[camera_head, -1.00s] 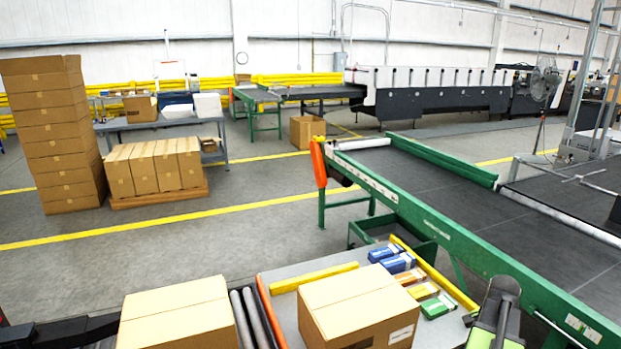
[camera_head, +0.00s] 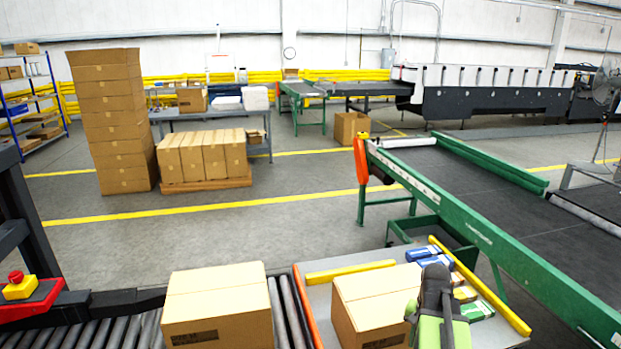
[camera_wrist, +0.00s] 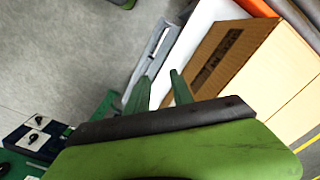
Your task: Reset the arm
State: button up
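My gripper (camera_wrist: 160,92) shows in the wrist view with two green fingers spread apart and nothing between them. A brown carton (camera_wrist: 225,60) lies beyond and to the right of the fingers, apart from them. In the head view my green and black arm end (camera_head: 437,312) hangs at the bottom, in front of the right edge of a closed carton (camera_head: 372,300) on the grey table (camera_head: 318,292). The fingertips are not clear in that view.
Blue, yellow and green small boxes (camera_head: 425,254) lie behind my arm. Another carton (camera_head: 217,305) sits on the roller conveyor (camera_head: 287,312) at left. A green-framed conveyor (camera_head: 480,235) runs along the right. A red emergency button (camera_head: 16,277) is at far left. Open floor (camera_head: 300,190) lies behind.

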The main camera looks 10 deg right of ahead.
jog(key=w+a+n, duration=0.2)
jog(key=a+n, duration=0.3)
jog(key=a, duration=0.9)
jog(key=w+a+n, duration=0.2)
jog(key=a+n, duration=0.2)
jog(key=a, duration=1.1)
jog(key=shift+w+a+r+n, duration=0.25)
jog(key=shift+w+n, duration=0.15)
